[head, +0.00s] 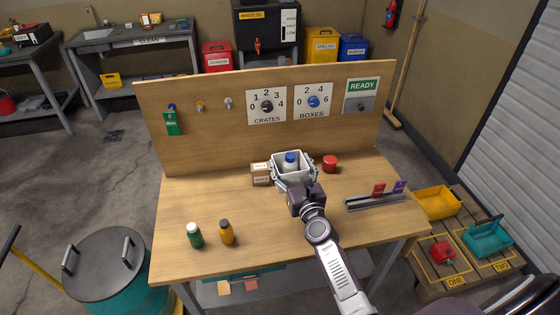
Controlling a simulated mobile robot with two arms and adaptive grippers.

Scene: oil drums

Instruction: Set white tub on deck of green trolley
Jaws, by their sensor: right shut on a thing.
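The white tub (277,163) is near the back middle of the wooden bench, upright, with a blue-capped bottle (291,163) inside it. My right gripper (297,186) is shut on the near side of the tub and hides part of it. Whether the tub touches the bench top I cannot tell. I cannot clearly make out a green trolley or its deck. My left gripper is not in view.
Small brown boxes (260,174) and a red-lidded jar (330,164) flank the tub. Green (194,236) and orange (227,233) bottles stand at the front left. A grey rail (375,202) lies right. A teal drum (110,268) stands left of the bench. The bench's middle left is clear.

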